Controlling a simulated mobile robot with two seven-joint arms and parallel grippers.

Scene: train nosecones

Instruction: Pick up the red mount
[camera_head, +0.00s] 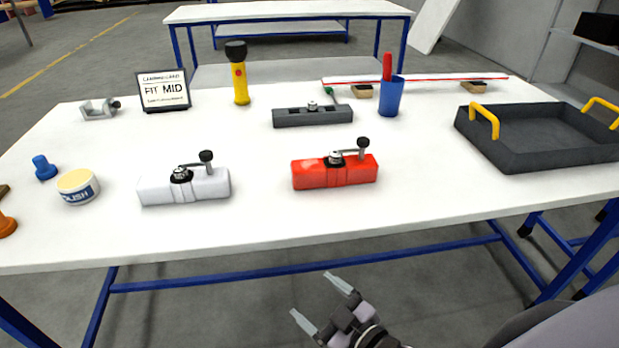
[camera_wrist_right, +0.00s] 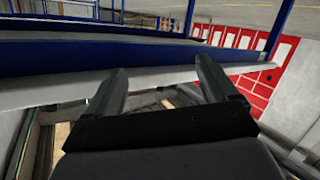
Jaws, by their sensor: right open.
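The red mount (camera_head: 312,175) is a block with a dark clamp knob and lever on top. It sits on the white table (camera_head: 420,190) near the front middle in the head view. A similar white mount (camera_head: 155,190) stands to its left. My right gripper (camera_head: 322,298) is open and empty, in front of the table's front edge and apart from the red mount. In the right wrist view its two fingers (camera_wrist_right: 158,85) are spread with nothing between them, and the red mount does not show there. My left gripper is not in the head view.
A dark tray (camera_head: 530,160) with yellow handles is at the right. A grey block (camera_head: 312,117), blue cup (camera_head: 391,98), yellow flashlight (camera_head: 240,82) and sign (camera_head: 163,90) stand behind. A polish tin (camera_head: 77,186) is at left. The table is clear between the red mount and tray.

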